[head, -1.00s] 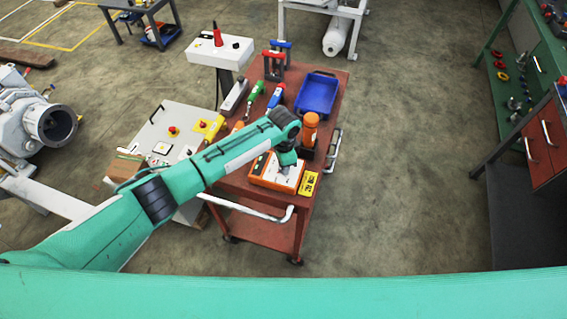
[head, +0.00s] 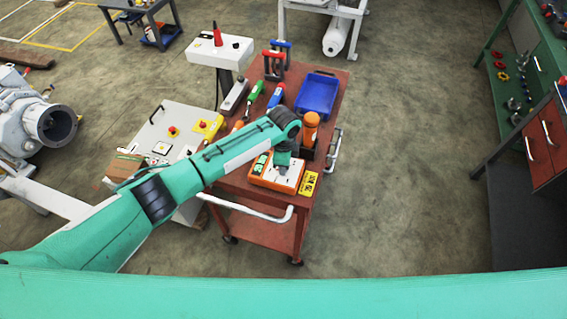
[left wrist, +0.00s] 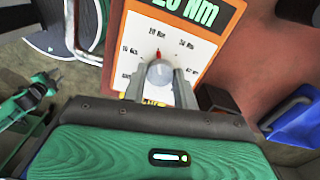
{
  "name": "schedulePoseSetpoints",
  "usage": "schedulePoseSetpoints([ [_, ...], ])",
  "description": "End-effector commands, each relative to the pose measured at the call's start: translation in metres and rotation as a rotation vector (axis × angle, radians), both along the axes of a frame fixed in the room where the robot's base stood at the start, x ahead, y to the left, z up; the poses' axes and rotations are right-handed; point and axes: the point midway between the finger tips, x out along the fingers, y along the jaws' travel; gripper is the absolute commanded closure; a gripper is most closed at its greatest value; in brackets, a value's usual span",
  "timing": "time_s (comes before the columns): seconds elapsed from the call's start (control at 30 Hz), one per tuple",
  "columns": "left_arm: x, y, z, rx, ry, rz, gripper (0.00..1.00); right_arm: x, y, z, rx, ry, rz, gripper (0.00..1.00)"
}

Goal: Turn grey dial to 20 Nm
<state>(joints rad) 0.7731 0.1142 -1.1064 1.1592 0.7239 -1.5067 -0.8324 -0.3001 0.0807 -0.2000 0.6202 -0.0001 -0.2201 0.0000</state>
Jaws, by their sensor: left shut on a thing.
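A white panel in an orange frame (head: 258,181) lies on the red cart. In the left wrist view the round grey dial (left wrist: 160,72) sits on the panel, with a red pointer (left wrist: 158,54) toward the scale label at the top middle. The scale labels are small and blurred. A dark display (left wrist: 194,10) at the panel's top edge reads "20 Nm" in green, partly cut off. My left gripper (left wrist: 160,84) is shut on the dial, one finger on each side. In the head view my left gripper (head: 283,166) points down onto the panel and hides the dial.
On the red cart (head: 238,187), a blue bin (head: 316,95), an orange-topped tool (head: 310,130) and a yellow label (head: 309,184) surround the panel. Several hand tools lie farther back. A white cabinet (head: 160,125) stands left of the cart.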

Motion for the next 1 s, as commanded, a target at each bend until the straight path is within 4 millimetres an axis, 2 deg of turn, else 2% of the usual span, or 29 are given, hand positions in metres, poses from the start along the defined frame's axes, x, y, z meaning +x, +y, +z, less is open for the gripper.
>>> schedulePoseSetpoints([
  [0.27,0.001,-0.001,0.002,-0.003,-0.004,0.0,0.94,0.0,-0.001,0.0,-0.001,0.0,0.0,0.64],
  [0.3,0.001,-0.001,0.002,-0.003,-0.004,0.001,0.63,0.0,-0.001,0.0,-0.001,0.0,0.0,0.64],
  [0.37,0.001,-0.001,0.002,-0.002,-0.003,0.001,0.51,0.0,-0.001,0.0,-0.001,0.0,0.0,0.64],
  [0.4,0.001,-0.001,0.002,-0.002,-0.003,0.001,0.49,0.0,-0.001,0.0,-0.001,0.0,0.0,0.64],
  [0.77,0.001,0.0,0.006,-0.002,-0.002,0.001,0.49,0.0,-0.001,-0.002,-0.001,0.0,0.0,0.64],
  [0.87,0.001,0.0,0.018,-0.003,-0.004,0.0,0.49,0.0,0.0,-0.007,0.0,0.0,0.0,0.64],
  [1.0,0.002,-0.001,0.047,-0.005,-0.006,-0.001,0.49,0.0,0.0,-0.017,0.0,0.0,0.0,0.64],
])
